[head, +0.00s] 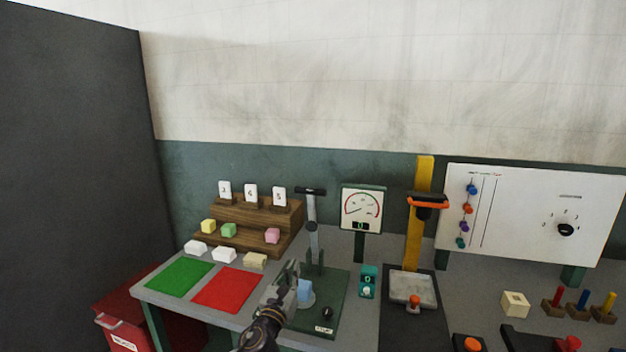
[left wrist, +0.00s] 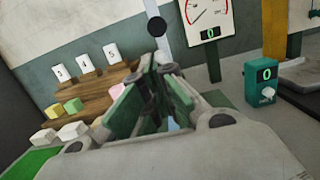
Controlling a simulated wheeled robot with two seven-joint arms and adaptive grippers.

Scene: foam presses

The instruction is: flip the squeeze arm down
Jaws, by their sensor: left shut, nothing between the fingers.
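The squeeze arm (head: 312,230) is a grey lever with a black T-handle, standing upright at the back of a green press base (head: 335,305). In the left wrist view the squeeze arm (left wrist: 163,45) rises behind the fingers, its lower part hidden by them. A light blue foam block (head: 305,290) sits on the press base, partly covered by my gripper. My left gripper (head: 294,268) is shut and empty, in front of the lever and well below its handle; its fingers (left wrist: 155,75) also fill the middle of the left wrist view. My right gripper is not in view.
A gauge (head: 361,212) stands right of the lever, with a small teal counter (head: 368,282) reading 0 below it. A yellow-column press (head: 420,225) is further right. A wooden step rack (head: 245,238) and green (head: 180,278) and red (head: 228,290) mats lie left.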

